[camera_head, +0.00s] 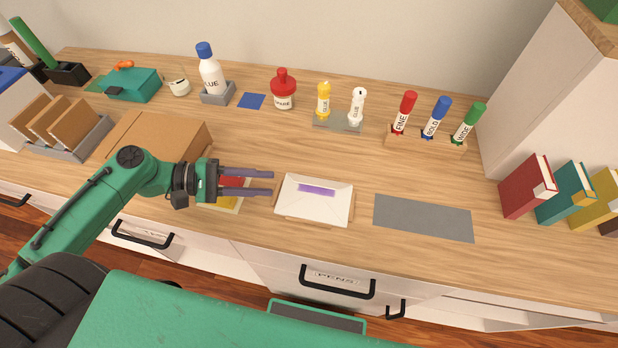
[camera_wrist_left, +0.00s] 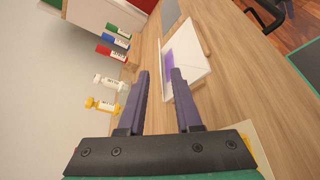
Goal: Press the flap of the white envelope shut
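The white envelope (camera_head: 315,204) lies on the wooden counter in the middle of the head view, on a thin brown piece that shows at its edges. A purple strip (camera_head: 317,190) shows on its upper part. The envelope also appears in the left wrist view (camera_wrist_left: 188,66), ahead of the fingers. My left gripper (camera_head: 272,183) is open and empty, with its two purple fingers pointing right, just left of the envelope and apart from it. It also shows in the left wrist view (camera_wrist_left: 160,74). My right gripper is in neither view.
A grey mat (camera_head: 424,218) lies right of the envelope. Behind stand glue bottles (camera_head: 358,106), a red-capped jar (camera_head: 284,92) and a wooden marker holder (camera_head: 425,142). A red and yellow item (camera_head: 229,203) lies under my left gripper. A cardboard box (camera_head: 150,137) is at left.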

